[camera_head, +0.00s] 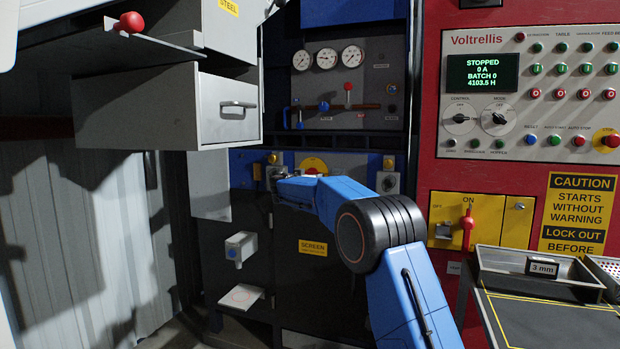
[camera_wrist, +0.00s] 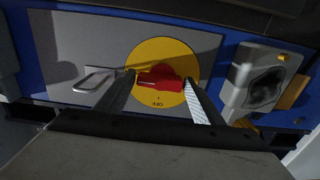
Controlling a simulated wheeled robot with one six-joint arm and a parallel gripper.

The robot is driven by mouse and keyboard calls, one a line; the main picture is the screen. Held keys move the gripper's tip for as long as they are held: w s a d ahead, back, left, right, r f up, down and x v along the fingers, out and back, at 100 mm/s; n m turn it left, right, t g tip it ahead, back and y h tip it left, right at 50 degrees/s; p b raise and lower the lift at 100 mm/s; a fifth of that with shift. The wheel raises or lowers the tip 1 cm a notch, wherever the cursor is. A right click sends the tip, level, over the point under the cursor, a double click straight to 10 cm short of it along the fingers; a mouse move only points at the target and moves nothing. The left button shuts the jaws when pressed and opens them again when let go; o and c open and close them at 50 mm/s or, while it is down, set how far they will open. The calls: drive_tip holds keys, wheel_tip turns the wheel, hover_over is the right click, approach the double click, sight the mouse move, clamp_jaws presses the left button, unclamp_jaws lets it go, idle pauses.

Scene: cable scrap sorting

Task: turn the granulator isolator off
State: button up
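A rotary isolator with a red handle on a yellow disc (camera_wrist: 160,58) sits on a grey plate in the wrist view. Its red handle (camera_wrist: 162,80) lies roughly crosswise there, with small lettering below it that I cannot read surely. In the head view the yellow disc (camera_head: 313,164) shows partly above my blue arm. My gripper (camera_wrist: 160,78) is open, with one finger near each end of the red handle. I cannot tell whether the fingers touch it. In the head view my gripper (camera_head: 279,177) is small and partly hidden in front of the blue panel.
A metal drawer (camera_head: 205,105) juts out at upper left, above my gripper. A second red lever (camera_head: 467,228) stands on a yellow ON/OFF plate at right. A metal loop handle (camera_wrist: 95,80) is left of the disc, and a grey box (camera_wrist: 262,80) is right of it.

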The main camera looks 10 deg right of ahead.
drive_tip(key=c, duration=0.6)
drive_tip(key=shift+o, duration=0.2)
drive_tip(key=shift+n, duration=0.3)
drive_tip(key=shift+a+r+n, duration=0.1)
drive_tip(key=shift+r+n, duration=0.1)
drive_tip(key=shift+n, duration=4.1)
drive_tip(key=shift+r+n, duration=0.2)
drive_tip(key=shift+n, duration=4.1)
drive_tip(key=o, duration=1)
